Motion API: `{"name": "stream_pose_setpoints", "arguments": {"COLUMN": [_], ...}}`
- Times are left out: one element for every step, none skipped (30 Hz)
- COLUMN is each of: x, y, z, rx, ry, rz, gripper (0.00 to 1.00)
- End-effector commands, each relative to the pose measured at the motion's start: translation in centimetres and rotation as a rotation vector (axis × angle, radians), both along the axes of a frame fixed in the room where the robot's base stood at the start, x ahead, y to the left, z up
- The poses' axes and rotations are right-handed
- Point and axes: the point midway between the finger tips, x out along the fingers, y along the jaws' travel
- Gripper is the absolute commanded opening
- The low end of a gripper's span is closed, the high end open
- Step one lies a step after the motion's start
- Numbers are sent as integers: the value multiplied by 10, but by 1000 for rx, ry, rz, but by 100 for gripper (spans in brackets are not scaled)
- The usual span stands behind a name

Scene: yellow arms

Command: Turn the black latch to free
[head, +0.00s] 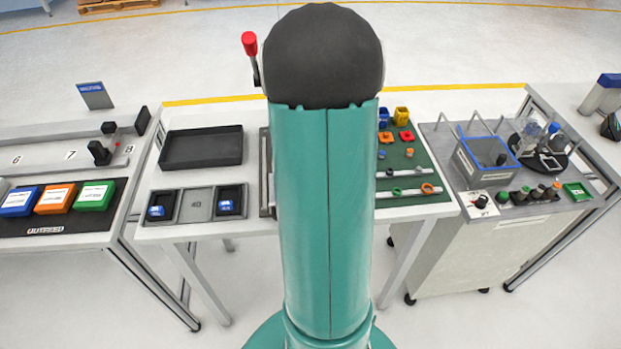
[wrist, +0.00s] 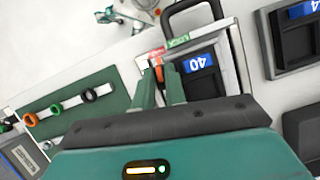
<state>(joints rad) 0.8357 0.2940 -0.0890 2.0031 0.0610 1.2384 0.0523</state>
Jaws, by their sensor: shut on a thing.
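My gripper (wrist: 159,72) shows in the wrist view, its two green fingers reaching to the corner of a light metal frame. The fingers are closed on a small dark piece, the black latch (wrist: 159,74), mostly hidden between the fingertips. A red label (wrist: 157,53) and a green label (wrist: 178,41) sit on the frame just beyond the fingertips. The frame surrounds a dark panel with a blue tag (wrist: 198,62) reading 40, and a black handle loop (wrist: 192,12) stands at its far side. In the head view my own arm hides the gripper and latch.
A green board (wrist: 75,107) with rings on a rod lies left of the gripper. Grey-framed dark trays (wrist: 292,40) lie right. In the head view, a black tray (head: 201,148) stands left of my arm and a blue-rimmed box (head: 485,160) far right.

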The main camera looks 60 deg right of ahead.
Motion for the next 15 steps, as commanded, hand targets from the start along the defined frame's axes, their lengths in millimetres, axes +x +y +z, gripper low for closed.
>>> {"name": "stream_pose_setpoints", "arguments": {"x": [1, 1, 1, 1, 1, 1, 1, 1, 1, 1, 1, 1, 1, 1, 1], "y": [0, 0, 0, 0, 0, 0, 0, 0, 0, 0, 0, 0, 0, 0, 0], "z": [1, 1, 1, 1, 1, 1, 1, 1, 1, 1, 1, 1, 1, 1, 1], "rx": [-1, -1, 0, 0, -1, -1, -1, -1, -1, 0, 0, 0, 0, -1, 0], "ry": [-1, -1, -1, -1, -1, -1, 0, -1, -1, -1, -1, -1, -2, -1, -1], "rz": [31, 48, 70, 85, 100, 115, 125, 134, 145, 151, 157, 163, 167, 171, 174], "gripper": [0, 0, 0, 0, 0, 0, 0, 0, 0, 0, 0, 0, 0, 0, 0]}}
